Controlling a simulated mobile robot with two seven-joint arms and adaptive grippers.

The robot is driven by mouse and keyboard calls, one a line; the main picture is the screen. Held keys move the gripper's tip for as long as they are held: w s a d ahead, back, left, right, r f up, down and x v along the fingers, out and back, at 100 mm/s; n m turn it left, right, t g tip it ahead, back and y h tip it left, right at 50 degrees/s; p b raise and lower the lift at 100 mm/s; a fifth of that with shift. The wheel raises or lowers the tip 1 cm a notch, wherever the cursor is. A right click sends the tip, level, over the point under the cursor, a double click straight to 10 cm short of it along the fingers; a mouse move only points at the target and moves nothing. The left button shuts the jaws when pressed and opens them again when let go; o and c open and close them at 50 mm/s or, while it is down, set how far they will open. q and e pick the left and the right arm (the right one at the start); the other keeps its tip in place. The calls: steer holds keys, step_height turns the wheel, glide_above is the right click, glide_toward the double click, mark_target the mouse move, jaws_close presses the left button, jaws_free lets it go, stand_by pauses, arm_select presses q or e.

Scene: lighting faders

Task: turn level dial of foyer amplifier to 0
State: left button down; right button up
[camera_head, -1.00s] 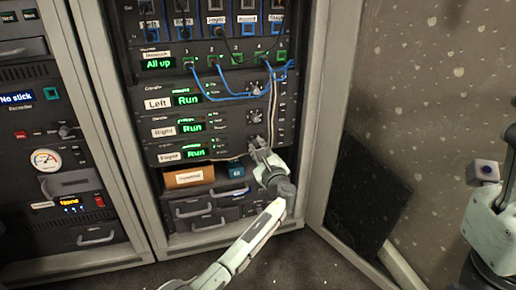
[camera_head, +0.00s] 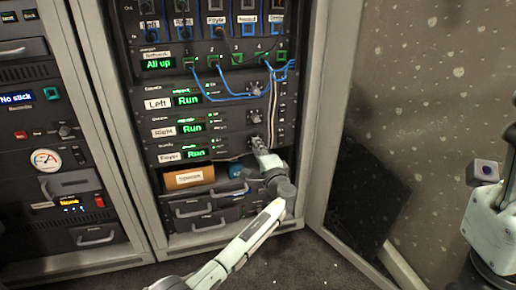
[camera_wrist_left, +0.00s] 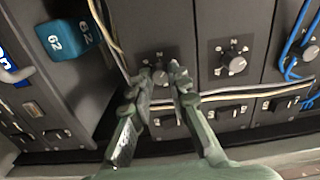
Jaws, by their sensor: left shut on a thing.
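The foyer amplifier (camera_head: 222,153) is the lowest of three similar units in the middle rack, with a "Foyer" label and a green "Run" display. My left gripper (camera_head: 256,142) is at the right end of its front and hides its level dial in the head view. In the left wrist view the foyer level dial (camera_wrist_left: 159,75) shows between the fingertips of my left gripper (camera_wrist_left: 161,84), which is shut on it. The dial's exact pointer setting is too small to read.
The dial of the "Right" amplifier (camera_head: 254,117) sits just above. Blue cables (camera_head: 226,97) hang over the upper units. A brown box (camera_head: 188,178) and a blue box (camera_wrist_left: 68,40) sit on the shelf below. An open rack door (camera_head: 335,110) stands to the right.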

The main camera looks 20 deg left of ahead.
mark_target(255, 113)
arm_select(q)
steer(key=shift+w+r+n, duration=0.1)
steer(key=shift+n, duration=4.25)
steer(key=shift+w+r+n, duration=0.1)
steer(key=shift+n, duration=4.25)
steer(key=c, duration=1.4)
jaws_free()
steer(key=shift+s+f, duration=0.1)
steer(key=shift+f, duration=0.05)
steer(key=shift+c, duration=0.2)
step_height(255, 113, up, 10)
steer(key=shift+r, duration=0.1)
